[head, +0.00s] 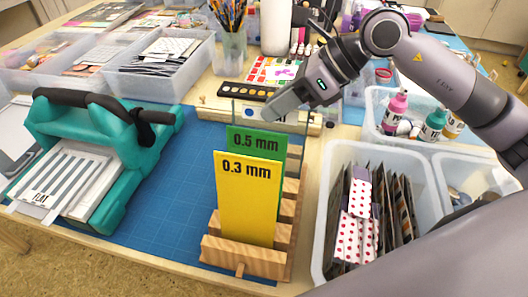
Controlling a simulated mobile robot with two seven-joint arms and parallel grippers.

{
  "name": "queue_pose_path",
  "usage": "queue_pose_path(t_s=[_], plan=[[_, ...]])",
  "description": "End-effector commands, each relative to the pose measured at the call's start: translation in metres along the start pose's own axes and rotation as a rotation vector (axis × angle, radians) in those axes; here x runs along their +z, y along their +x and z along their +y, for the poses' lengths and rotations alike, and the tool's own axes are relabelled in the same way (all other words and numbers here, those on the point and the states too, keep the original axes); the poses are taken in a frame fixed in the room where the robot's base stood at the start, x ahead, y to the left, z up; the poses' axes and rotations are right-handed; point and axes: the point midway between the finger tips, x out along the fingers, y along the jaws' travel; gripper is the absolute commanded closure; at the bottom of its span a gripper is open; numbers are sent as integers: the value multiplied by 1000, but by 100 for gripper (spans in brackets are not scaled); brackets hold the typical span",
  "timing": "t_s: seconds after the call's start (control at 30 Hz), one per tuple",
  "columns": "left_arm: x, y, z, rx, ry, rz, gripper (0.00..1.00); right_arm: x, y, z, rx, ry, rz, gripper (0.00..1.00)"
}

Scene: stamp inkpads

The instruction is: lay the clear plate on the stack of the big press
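The big press (125,165) is teal with a black handle and stands on the blue mat at the left. Its stack (62,185) lies at its front opening, with a striped grey and white top and a label reading FLAT. The clear plate (240,112) appears as a faint see-through outline upright in the wooden rack, behind the green 0.5 mm plate (262,143) and the yellow 0.3 mm plate (247,198). My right gripper (272,114) points down-left at the clear plate's upper edge. Whether its fingers are closed on it cannot be made out. My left gripper is out of view.
The wooden rack (243,258) stands at the mat's right edge. A bin of cards (335,160) and a bin with bottles (375,97) stand to its right. The blue mat (180,190) is bare between press and rack.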

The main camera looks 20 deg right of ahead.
Motion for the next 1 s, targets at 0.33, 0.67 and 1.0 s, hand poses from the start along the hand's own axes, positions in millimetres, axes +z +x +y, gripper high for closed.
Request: queue_pose_path(t_s=[0.33, 0.67, 1.0], plan=[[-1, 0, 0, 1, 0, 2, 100, 0, 0, 0, 0, 0, 0, 100], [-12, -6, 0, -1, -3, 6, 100, 12, -11, 0, -1, -1, -2, 100], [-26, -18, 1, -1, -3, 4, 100, 32, -31, 0, 0, 0, -1, 100]])
